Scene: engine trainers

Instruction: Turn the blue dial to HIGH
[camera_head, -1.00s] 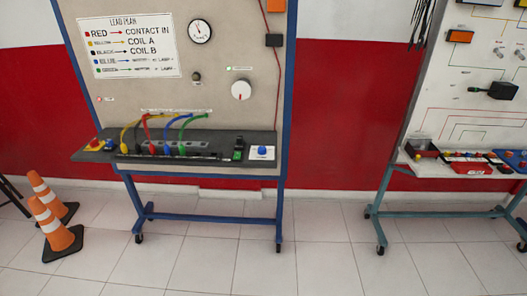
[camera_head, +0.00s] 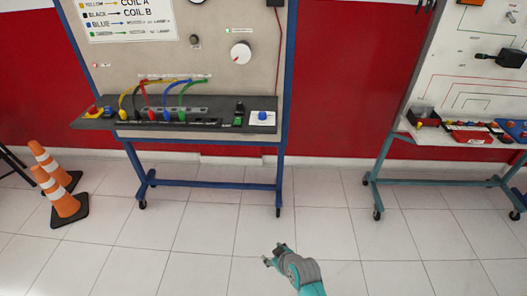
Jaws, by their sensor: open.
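The blue dial (camera_head: 262,115) sits on a small white plate at the right end of the dark shelf (camera_head: 100,124) of the left trainer board. The markings on its plate are too small to read, so its setting cannot be told. My gripper (camera_head: 268,258) is at the bottom centre, low in front of the board, well below and apart from the dial. Its fingers are spread and empty.
A white knob (camera_head: 241,52) is on the board above the shelf. Orange cones (camera_head: 60,190) stand at left. A second trainer (camera_head: 470,95) stands right. The floor between is clear.

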